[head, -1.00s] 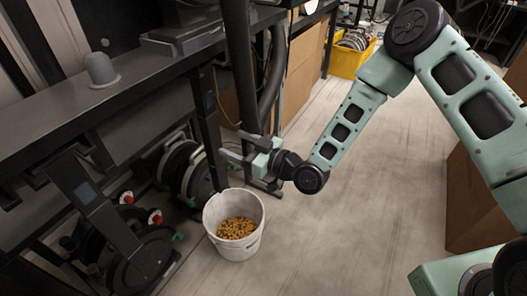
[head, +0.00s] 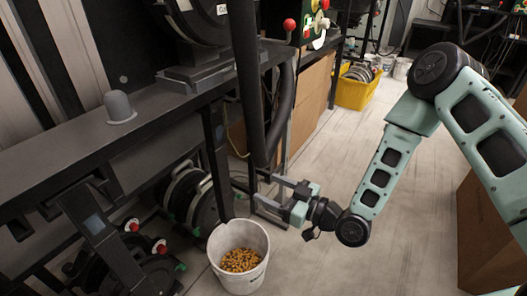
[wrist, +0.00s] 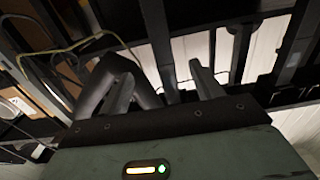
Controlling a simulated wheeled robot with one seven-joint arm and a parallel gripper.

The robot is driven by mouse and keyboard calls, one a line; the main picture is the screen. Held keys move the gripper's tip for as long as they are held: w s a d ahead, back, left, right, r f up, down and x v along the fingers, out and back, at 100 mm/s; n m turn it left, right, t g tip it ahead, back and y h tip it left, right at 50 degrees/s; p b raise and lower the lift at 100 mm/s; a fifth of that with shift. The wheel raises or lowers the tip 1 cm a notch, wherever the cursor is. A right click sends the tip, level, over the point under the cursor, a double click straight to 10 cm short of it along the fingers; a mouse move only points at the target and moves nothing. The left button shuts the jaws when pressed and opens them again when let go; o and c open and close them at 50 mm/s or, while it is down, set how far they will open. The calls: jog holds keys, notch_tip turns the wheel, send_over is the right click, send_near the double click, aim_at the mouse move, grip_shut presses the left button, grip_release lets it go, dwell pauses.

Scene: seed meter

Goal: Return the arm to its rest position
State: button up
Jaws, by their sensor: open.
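My gripper (head: 268,190) is open and empty in the head view, at the end of my green arm. It is above and to the right of the white bucket, close to the dark frame posts. In the wrist view its two fingers (wrist: 165,92) stand apart with nothing between them. My arm reaches in from the right, bent at the elbow.
A white bucket (head: 263,268) with orange-yellow grains stands on the floor below my gripper. The dark machine frame (head: 160,100) with a grey cup (head: 119,106) is to the left. A yellow bin (head: 352,94) and cardboard boxes (head: 312,98) are behind. Pale floor (head: 400,215) is open beneath my arm.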

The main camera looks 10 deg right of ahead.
jog(key=s+d+r+m+g+h, duration=0.15)
jog(key=s+r+g+h, duration=0.3)
jog(key=s, duration=0.45)
jog(key=s+d+r+g+h, duration=0.3)
jog(key=s+r+h, duration=0.25)
jog(key=s, duration=0.25)
jog(key=s+d+r+m+g+h, duration=0.15)
jog(key=s+r+g+h, duration=0.3)
jog(key=s, duration=0.45)
notch_tip(320, 180, up, 27)
jog(key=t+p, duration=0.1)
jog(key=p, duration=2.5)
jog(key=shift+w+d+y, duration=0.3)
jog(key=shift+w+y, duration=0.15)
